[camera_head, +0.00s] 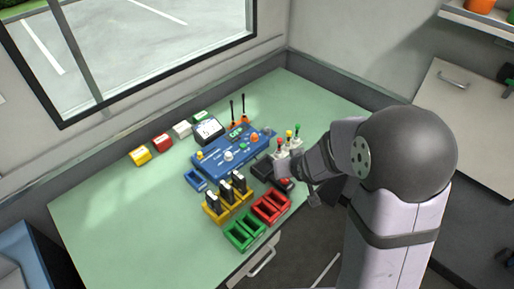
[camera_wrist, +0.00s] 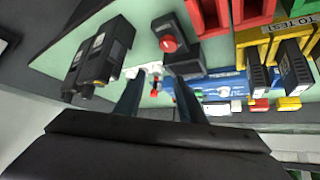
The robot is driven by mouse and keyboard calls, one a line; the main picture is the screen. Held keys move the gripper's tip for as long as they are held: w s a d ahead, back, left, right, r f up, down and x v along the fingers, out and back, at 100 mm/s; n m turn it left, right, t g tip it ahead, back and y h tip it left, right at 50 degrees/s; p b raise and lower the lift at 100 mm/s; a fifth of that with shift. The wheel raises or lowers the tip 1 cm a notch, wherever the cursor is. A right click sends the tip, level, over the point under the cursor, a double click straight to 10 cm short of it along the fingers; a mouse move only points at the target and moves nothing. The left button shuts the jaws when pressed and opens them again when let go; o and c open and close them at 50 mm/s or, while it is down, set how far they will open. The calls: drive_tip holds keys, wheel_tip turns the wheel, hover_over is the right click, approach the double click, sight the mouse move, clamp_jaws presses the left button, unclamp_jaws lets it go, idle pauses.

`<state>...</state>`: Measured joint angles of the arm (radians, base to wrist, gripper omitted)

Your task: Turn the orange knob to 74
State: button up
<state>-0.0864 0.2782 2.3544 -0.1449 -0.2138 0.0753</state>
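The orange knob (camera_head: 255,137) is a small round knob on the right part of the blue panel (camera_head: 228,158) in the head view. A small green readout (camera_head: 236,132) sits near it, too small to read. I cannot make out the knob in the wrist view, where only part of the blue panel (camera_wrist: 228,84) shows behind the fingers. My gripper (camera_wrist: 158,78) is open, its two dark fingers apart with nothing held. In the head view my wrist is to the right of the panel, beside the toggle block, and the fingertips are hard to make out.
A white block with red, yellow and green toggles (camera_head: 288,147) stands right of the panel, close to my wrist. A red button (camera_wrist: 169,44) on a black box is near the fingers. Red trays (camera_head: 271,207), green trays (camera_head: 244,230) and a yellow rack (camera_head: 212,217) stand in front.

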sight(255, 137)
drive_tip(key=w+a+t+y+b, duration=0.1)
drive_tip(key=w+a, duration=0.1)
drive_tip(key=w+a+f+n+t+y+b, duration=0.1)
drive_tip(key=w+a+t, duration=0.1)
drive_tip(key=w, duration=0.1)
drive_tip(key=w+a+f+t+b, duration=0.1)
drive_tip(key=w+a, duration=0.1)
drive_tip(key=w, duration=0.1)
drive_tip(key=shift+w+a+n+y+b, duration=0.15)
drive_tip(key=shift+a+n+y+b, duration=0.15)
drive_tip(key=shift+a+y, duration=0.1)
drive_tip(key=shift+w+a+r+t, duration=0.15)
drive_tip(key=shift+w+a+t, duration=0.05)
drive_tip(key=shift+a+t, duration=0.1)
drive_tip(key=shift+p+x, duration=0.75)
drive_tip(key=shift+x, duration=2.9)
clamp_jaws()
